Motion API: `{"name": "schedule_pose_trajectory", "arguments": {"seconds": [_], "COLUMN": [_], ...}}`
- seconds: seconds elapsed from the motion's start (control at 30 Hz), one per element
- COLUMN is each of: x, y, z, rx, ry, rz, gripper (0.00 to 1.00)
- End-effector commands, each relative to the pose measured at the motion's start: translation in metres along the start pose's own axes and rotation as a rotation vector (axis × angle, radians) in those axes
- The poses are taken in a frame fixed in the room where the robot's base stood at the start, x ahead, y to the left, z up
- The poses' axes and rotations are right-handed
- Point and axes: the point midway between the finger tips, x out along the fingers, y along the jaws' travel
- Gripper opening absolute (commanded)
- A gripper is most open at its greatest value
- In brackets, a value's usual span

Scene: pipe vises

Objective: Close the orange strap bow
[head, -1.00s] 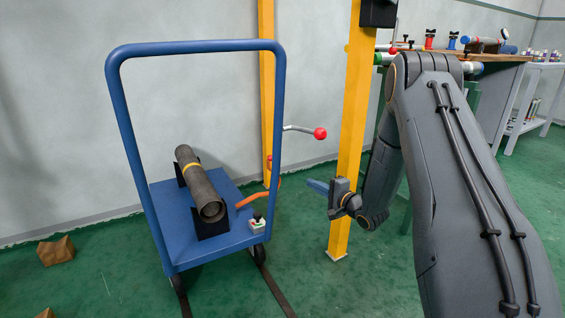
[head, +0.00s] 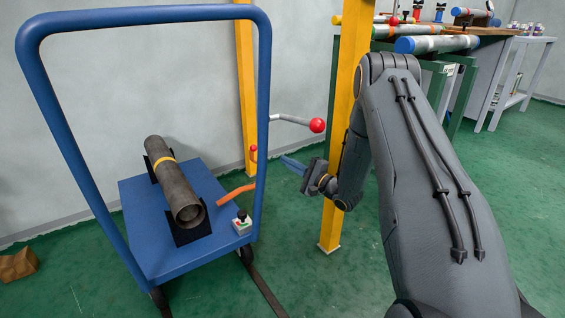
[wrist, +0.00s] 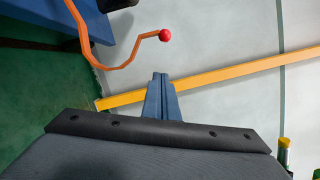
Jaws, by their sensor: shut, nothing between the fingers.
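The orange strap bow (head: 237,193) is a bent orange bar at the right side of the blue cart, partly hidden behind the cart's handle post in the head view. A small red knob (head: 253,152) shows above it, beside that post. In the wrist view the bow (wrist: 106,66) curves from the upper left to its red ball end (wrist: 165,35). My gripper (head: 283,159) has blue fingers, shut and empty, just right of the handle post. In the wrist view the fingertips (wrist: 160,75) point toward the ball, apart from it.
The blue cart (head: 150,250) carries a dark pipe (head: 175,185) with a yellow band on black cradles. A grey lever with a red ball (head: 317,125) sticks out above my gripper. A yellow post (head: 331,220) stands beside my arm. A workbench (head: 420,60) is behind right.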

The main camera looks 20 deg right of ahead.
Motion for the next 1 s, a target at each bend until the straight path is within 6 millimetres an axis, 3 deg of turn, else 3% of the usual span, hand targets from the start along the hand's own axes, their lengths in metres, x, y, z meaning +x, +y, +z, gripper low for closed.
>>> {"name": "schedule_pose_trajectory", "arguments": {"seconds": [0.4, 0.63, 1.0], "x": [0.08, 0.085, 0.086], "y": [0.003, 0.002, 0.001], "z": [0.002, 0.032, 0.04], "rx": [-0.002, -0.001, -0.001], "ry": [-0.001, -0.001, 0.0], "rz": [0.0, 0.001, 0.001], "gripper": [0.0, 0.0, 0.0]}}
